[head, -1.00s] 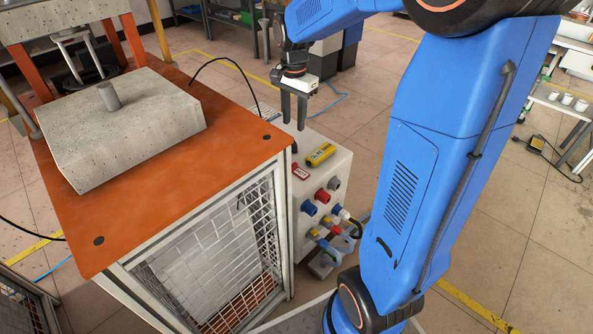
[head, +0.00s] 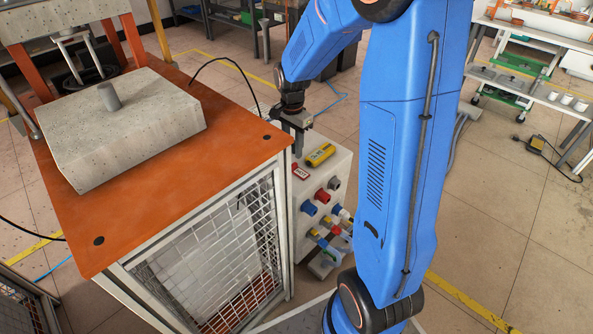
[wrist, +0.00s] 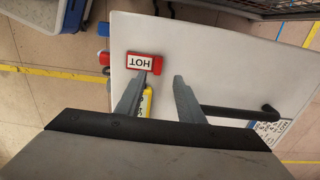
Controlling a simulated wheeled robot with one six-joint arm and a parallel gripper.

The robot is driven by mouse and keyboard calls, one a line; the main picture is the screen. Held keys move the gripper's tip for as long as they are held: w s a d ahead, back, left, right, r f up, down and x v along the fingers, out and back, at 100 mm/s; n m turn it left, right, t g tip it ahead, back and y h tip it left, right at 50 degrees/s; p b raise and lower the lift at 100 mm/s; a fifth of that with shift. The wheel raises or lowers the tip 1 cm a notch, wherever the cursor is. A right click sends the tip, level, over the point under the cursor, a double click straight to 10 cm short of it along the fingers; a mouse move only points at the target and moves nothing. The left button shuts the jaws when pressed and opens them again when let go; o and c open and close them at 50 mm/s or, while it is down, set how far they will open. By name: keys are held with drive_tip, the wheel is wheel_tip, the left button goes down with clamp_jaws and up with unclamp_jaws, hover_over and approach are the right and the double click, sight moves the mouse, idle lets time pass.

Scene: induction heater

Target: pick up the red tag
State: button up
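The red tag (head: 301,172) lies on the top of the white box beside the orange-topped bench. In the wrist view the red tag (wrist: 158,66) shows a white label reading HOT, upside down. My gripper (head: 298,152) is just above the box top, close to the tag. In the wrist view my gripper (wrist: 160,77) is open, with nothing between its fingers. The left fingertip overlaps the tag's lower edge in the picture, and the right fingertip is to the right of it. I cannot tell whether the fingers touch the box.
A yellow device (head: 320,155) lies on the white box (wrist: 215,65) near the tag, partly behind the left finger in the wrist view. A black handle (wrist: 240,112) is right of the fingers. Coloured plugs (head: 322,196) stick out of the box front. The orange bench (head: 225,150) stands left.

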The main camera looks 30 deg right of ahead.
sight(293, 164)
drive_tip(key=shift+s+a+f, duration=0.1)
drive_tip(key=shift+s+f, duration=0.05)
drive_tip(key=shift+f, duration=1.35)
drive_tip(key=shift+s+f, duration=0.15)
drive_tip(key=shift+f, duration=1.35)
clamp_jaws()
